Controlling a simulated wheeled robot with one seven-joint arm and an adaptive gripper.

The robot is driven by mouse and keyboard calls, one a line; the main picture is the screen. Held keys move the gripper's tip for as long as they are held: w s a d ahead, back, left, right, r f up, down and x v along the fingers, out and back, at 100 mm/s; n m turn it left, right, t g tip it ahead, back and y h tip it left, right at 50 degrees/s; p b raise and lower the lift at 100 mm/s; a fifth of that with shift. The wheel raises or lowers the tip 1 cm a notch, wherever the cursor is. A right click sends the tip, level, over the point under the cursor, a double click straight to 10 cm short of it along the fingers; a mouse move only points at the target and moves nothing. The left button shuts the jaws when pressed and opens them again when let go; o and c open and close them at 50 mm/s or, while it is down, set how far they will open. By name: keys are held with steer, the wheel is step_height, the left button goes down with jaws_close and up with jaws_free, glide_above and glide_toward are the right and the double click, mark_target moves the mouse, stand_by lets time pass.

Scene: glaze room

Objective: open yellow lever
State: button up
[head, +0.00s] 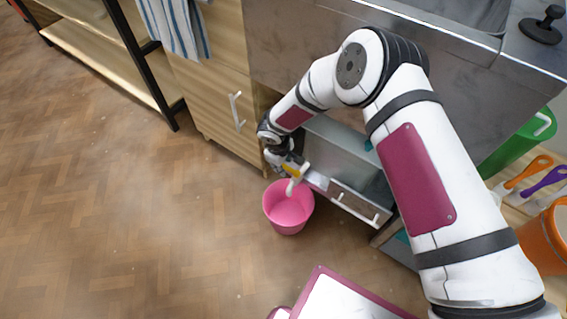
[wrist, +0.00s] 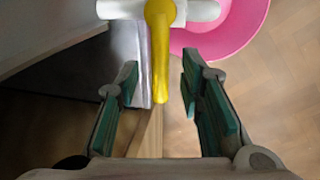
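The yellow lever (wrist: 160,55) is in the upper middle of the wrist view, its round hub on a white valve or pipe (wrist: 205,10) and its handle pointing down the picture. My gripper (wrist: 160,88) is open, with green pads on both fingers. The free end of the lever appears between the fingertips, with a gap on each side; depth is hard to tell. In the head view the lever (head: 291,169) is small and partly hidden by my gripper (head: 281,164), beside the white spout (head: 297,183).
A pink bucket (head: 288,221) stands on the floor below the spout; its rim shows in the wrist view (wrist: 245,25). A wooden cabinet (head: 215,85) is left of my gripper, and a grey drawer unit (head: 352,207) is on its right. Floor at the left is clear.

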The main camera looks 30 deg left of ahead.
jaws_close()
